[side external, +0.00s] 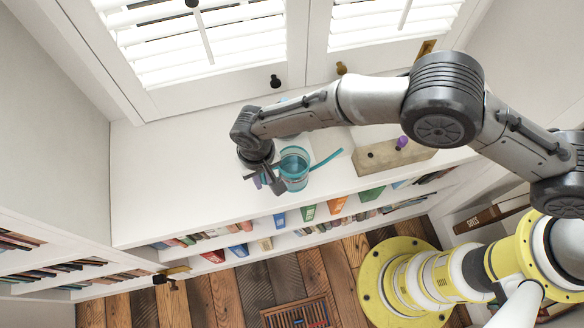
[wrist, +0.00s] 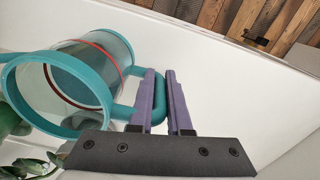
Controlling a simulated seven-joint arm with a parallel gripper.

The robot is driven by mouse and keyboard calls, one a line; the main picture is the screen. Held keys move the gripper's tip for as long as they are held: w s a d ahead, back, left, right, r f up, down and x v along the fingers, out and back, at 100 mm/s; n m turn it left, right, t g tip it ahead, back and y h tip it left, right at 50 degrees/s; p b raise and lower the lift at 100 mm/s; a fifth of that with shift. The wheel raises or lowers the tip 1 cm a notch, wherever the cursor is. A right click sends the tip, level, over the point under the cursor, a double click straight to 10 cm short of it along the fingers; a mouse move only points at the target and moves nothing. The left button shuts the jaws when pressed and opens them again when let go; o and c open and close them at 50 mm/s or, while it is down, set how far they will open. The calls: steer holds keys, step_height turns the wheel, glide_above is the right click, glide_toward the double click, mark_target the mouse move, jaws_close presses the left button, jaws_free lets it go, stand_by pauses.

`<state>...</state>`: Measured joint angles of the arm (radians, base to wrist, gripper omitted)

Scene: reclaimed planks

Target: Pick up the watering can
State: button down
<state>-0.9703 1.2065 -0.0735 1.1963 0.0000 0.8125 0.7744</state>
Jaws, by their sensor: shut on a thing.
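The watering can (side external: 294,170) is teal with a clear body and a long thin spout that points right in the side view. It is at the white shelf top, under my wrist. In the wrist view the can (wrist: 62,87) fills the left side, with its teal rim facing the camera and a red band around the body. My gripper (side external: 268,180) is at the can's left side. In the wrist view my gripper (wrist: 166,100) has its purple fingers on either side of the can's teal handle and is shut on it. I cannot tell whether the can touches the shelf.
The white shelf top (side external: 180,190) is clear to the left. A beige block (side external: 375,157) with a purple knob stands to the right of the can. Shuttered windows (side external: 200,45) rise behind. Books (side external: 308,212) line the shelves below the front edge. Green leaves (wrist: 30,165) show in the wrist view.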

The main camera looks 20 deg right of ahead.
steer(key=shift+r, duration=0.3)
stand_by(0.5)
